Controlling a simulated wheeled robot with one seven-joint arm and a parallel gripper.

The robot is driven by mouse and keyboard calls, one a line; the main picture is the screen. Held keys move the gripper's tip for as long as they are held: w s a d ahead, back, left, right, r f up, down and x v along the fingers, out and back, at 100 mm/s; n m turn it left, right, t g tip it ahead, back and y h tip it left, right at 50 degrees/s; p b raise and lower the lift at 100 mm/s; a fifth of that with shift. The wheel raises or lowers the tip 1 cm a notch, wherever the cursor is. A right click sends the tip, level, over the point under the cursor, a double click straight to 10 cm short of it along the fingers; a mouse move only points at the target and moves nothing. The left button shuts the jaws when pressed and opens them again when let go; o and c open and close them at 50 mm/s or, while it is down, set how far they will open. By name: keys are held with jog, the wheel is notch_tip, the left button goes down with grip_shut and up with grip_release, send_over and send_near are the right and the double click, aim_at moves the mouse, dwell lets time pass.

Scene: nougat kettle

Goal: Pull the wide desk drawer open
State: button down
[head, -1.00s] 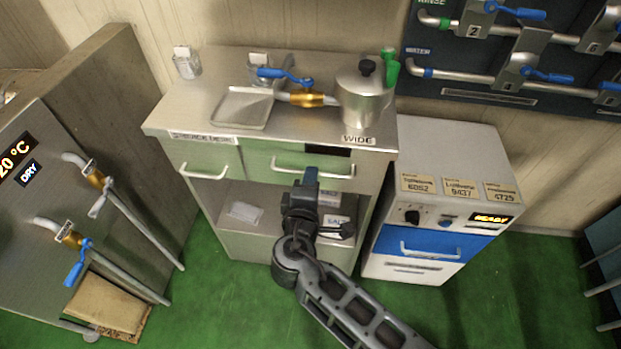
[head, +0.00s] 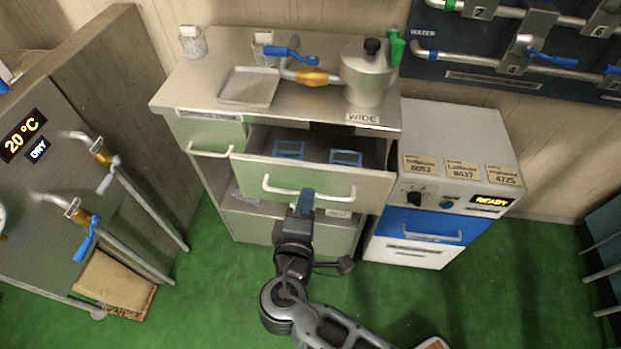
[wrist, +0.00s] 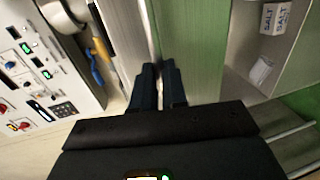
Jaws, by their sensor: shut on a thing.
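The wide desk drawer (head: 330,178) is pulled out from the desk, under the WIDE label (head: 362,118). Its inside shows, with two blue-framed items (head: 346,158) lying in it. Its white bar handle (head: 285,192) runs across the pale green front. My gripper (head: 305,198) is at the middle of this handle and shut on it. In the wrist view the two dark fingers (wrist: 158,75) are close together against the drawer front; the handle between them is mostly hidden.
A narrow closed drawer (head: 208,137) is at the left of the desk. On top stand a metal kettle (head: 366,75), a tray (head: 248,87) and a blue-handled valve (head: 290,55). A white and blue cabinet (head: 430,190) stands close on the right. Green floor in front is open.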

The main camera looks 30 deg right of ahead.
jog(key=f+v, duration=0.1)
jog(key=v, duration=0.6)
jog(key=shift+s+a+f, duration=0.25)
jog(key=shift+s+f, duration=0.05)
jog(key=shift+s, duration=0.05)
jog(key=c, duration=1.2)
grip_release()
jog(key=shift+o, duration=0.2)
jog(key=v, duration=0.7)
jog(key=shift+s+a+b, duration=0.2)
jog(key=shift+s+b, duration=0.05)
jog(key=shift+b, duration=0.15)
jog(key=shift+r, duration=0.1)
